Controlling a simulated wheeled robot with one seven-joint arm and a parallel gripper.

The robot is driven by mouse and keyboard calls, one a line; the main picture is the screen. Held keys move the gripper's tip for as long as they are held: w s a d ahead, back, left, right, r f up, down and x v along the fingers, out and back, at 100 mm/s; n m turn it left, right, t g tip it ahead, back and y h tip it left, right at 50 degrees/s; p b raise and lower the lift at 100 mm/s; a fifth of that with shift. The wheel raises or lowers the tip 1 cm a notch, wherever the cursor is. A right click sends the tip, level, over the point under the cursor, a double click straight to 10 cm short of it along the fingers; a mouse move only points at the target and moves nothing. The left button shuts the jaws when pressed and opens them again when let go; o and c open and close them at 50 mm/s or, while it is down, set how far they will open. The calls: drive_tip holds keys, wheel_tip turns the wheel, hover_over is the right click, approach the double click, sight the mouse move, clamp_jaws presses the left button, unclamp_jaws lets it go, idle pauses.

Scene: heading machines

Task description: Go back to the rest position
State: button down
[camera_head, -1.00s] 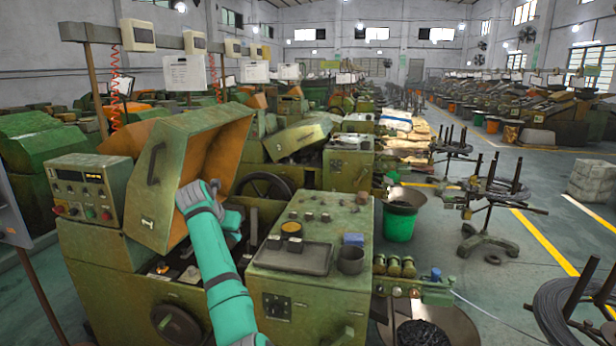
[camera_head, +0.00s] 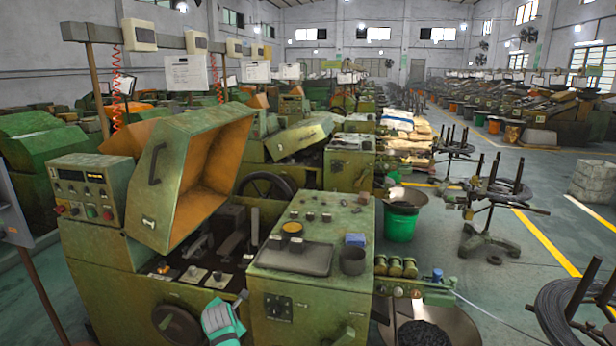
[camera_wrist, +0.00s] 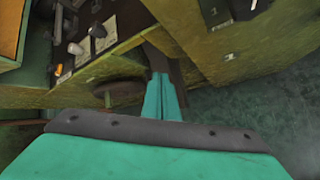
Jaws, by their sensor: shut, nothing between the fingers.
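My gripper shows in the wrist view (camera_wrist: 161,80), its two teal fingers together with nothing between them. Below it in that view are the machine's lower front and the floor. My arm is apart from the cover.
A control box (camera_head: 85,190) sits at the machine's left. A green cabinet (camera_head: 310,290) with a tray and small cups on top stands right of my arm. A green bucket (camera_head: 400,225) and wire stands (camera_head: 490,205) are farther right. Open floor (camera_head: 500,290) lies between them.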

drive_tip(key=s+d+f+m+t+y, duration=0.1)
drive_tip(key=s+d+f+m, duration=0.15)
drive_tip(key=s+f, duration=0.45)
drive_tip(key=s+d+f+m+y, duration=0.1)
drive_tip(key=s+f+m, duration=0.3)
drive_tip(key=s+f, duration=0.35)
drive_tip(key=s+d+f+m+t, duration=0.15)
drive_tip(key=s+d+m, duration=0.25)
drive_tip(key=s, duration=0.5)
drive_tip(key=s+d+f+m+t, duration=0.1)
drive_tip(key=s+d+f+m, duration=0.25)
drive_tip(key=s, duration=0.65)
drive_tip(key=s+d+r+m+t+h, duration=0.1)
drive_tip(key=s+d+r+m, duration=0.25)
drive_tip(key=s, duration=0.45)
drive_tip(key=s+d+r+m+h, duration=0.15)
drive_tip(key=s+d+m, duration=0.25)
drive_tip(key=s, duration=0.4)
drive_tip(key=s+d+r+m+t, duration=0.1)
drive_tip(key=s+d+r+m, duration=0.2)
drive_tip(key=s+r, duration=0.4)
drive_tip(key=s+d+r+m+t+h, duration=0.1)
drive_tip(key=s+d+r+m, duration=0.2)
drive_tip(key=s+r, duration=0.4)
wheel_tip(320, 180, up, 3)
drive_tip(key=shift+s+d+r, duration=0.1)
drive_tip(key=shift+s+d, duration=0.25)
drive_tip(key=shift+d, duration=0.05)
